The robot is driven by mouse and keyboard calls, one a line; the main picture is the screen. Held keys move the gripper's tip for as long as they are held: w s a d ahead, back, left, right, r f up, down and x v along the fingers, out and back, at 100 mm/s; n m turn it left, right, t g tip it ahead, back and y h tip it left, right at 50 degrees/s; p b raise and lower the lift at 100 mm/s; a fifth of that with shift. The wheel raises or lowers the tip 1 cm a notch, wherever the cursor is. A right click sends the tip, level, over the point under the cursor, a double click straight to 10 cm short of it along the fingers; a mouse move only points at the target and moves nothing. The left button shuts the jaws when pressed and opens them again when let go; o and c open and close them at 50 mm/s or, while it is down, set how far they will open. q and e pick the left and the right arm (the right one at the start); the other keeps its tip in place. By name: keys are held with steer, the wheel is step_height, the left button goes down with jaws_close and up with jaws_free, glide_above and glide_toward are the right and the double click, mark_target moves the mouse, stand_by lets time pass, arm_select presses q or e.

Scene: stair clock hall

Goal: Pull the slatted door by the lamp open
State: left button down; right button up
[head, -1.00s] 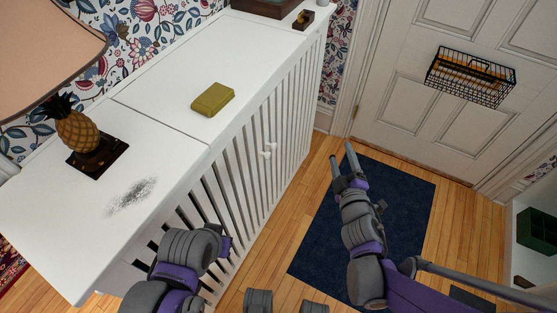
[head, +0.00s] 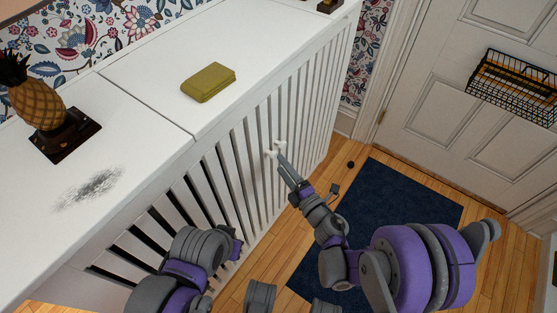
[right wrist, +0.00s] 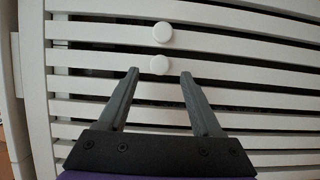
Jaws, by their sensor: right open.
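The slatted door by the lamp (head: 190,196) is the near part of the white cabinet's front and looks shut. The lamp has a pineapple base (head: 38,103) on the cabinet top. Two white knobs sit close together at the middle of the front, the left one (head: 269,153) and the right one (head: 278,146). My right gripper (head: 281,156) is at the knobs. In the right wrist view it is open (right wrist: 160,74), with the lower knob (right wrist: 159,65) between or just past its fingertips and the upper knob (right wrist: 162,32) beyond. Contact is unclear. My left gripper is out of view.
A dark blue mat (head: 390,205) lies on the wood floor before a panelled door (head: 430,110) with a wire basket (head: 512,86).

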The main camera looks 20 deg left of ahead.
mark_target(275, 157)
steer(key=shift+x, duration=1.7)
jaws_close()
